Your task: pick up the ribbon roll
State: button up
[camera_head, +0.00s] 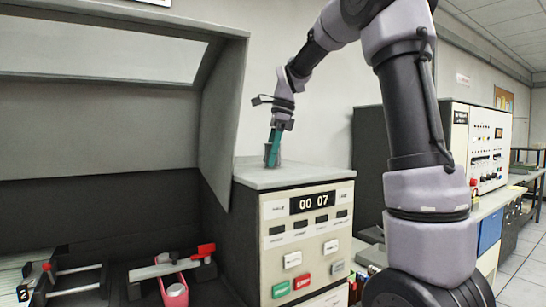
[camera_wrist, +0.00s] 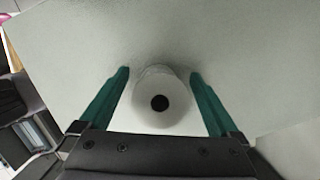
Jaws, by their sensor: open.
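A pale roll (camera_wrist: 160,116) with a dark round hole in its middle, which I take to be the ribbon roll, shows in the wrist view. It stands on the light cabinet top (camera_wrist: 235,60). My gripper (camera_wrist: 160,75) is open, with one green finger on each side of the roll and a gap visible on both sides. In the head view my gripper (camera_head: 273,155) points down at the cabinet top, and its fingers mostly hide the roll there.
The cabinet (camera_head: 305,240) has a counter display and buttons on its front. A grey hood panel (camera_head: 222,120) rises just left of it. The cabinet top around my gripper is clear.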

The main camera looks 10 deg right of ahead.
grip_shut()
notch_tip(320, 180, up, 10)
dwell(0.6)
jog(key=shift+s, duration=0.1)
